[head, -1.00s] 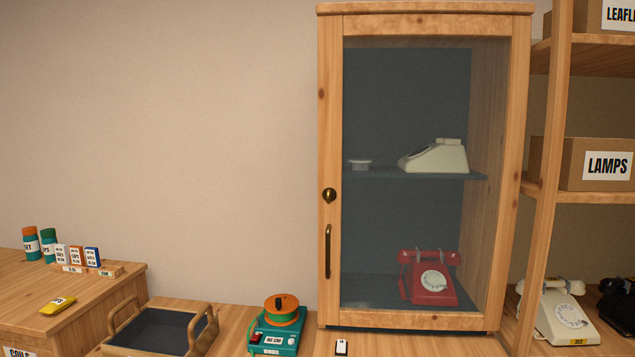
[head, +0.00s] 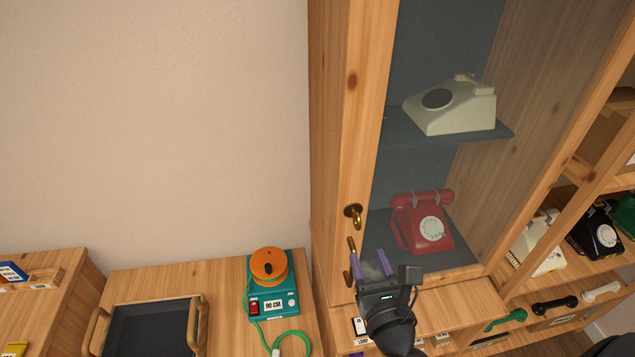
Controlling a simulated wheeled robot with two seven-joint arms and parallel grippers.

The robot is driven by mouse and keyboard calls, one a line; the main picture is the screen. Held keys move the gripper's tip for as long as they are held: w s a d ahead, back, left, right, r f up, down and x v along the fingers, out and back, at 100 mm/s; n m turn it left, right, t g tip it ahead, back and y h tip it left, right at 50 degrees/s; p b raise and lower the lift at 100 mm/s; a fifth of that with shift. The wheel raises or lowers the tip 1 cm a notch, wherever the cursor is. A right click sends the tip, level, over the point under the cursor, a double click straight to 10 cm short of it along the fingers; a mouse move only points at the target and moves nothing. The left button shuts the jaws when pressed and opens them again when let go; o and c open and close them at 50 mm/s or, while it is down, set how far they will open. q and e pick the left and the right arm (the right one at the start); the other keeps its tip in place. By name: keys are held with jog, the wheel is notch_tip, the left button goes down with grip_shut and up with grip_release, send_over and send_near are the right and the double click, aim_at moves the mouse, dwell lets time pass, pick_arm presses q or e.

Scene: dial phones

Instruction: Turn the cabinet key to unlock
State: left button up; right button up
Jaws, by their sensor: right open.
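The wooden cabinet (head: 340,130) with a glass door stands right of centre in the head view. A brass key (head: 355,216) sits in the lock on the left frame of its door. The brass door handle (head: 350,262) is just below, partly hidden by my gripper. My right gripper (head: 366,256) is open, its two purple fingers pointing up, below and slightly right of the key. Nothing shows between the fingers, and they look apart from the key. A cream phone (head: 450,108) and a red phone (head: 421,222) are inside behind the glass. My left gripper is not in view.
A teal device with an orange spool (head: 269,266) and green cable stands left of the cabinet. A dark tray (head: 152,330) with wooden handles lies further left. Shelves with phones (head: 595,232) and handsets stand to the right. The wall at the left is bare.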

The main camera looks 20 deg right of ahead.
aim_at(360, 227)
jog(key=w, duration=0.1)
jog(key=w+d+r+p, duration=0.1)
jog(key=w, duration=0.1)
jog(key=shift+w+d, duration=0.1)
jog(key=shift+d, duration=0.05)
jog(key=x, duration=0.5)
jog(key=shift+f, duration=0.2)
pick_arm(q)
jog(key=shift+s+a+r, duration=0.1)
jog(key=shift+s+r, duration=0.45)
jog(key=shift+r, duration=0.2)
pick_arm(e)
jog(key=shift+w, duration=0.3)
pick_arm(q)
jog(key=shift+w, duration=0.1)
pick_arm(e)
jog(key=shift+w, duration=0.1)
jog(key=shift+c, duration=0.2)
grip_shut()
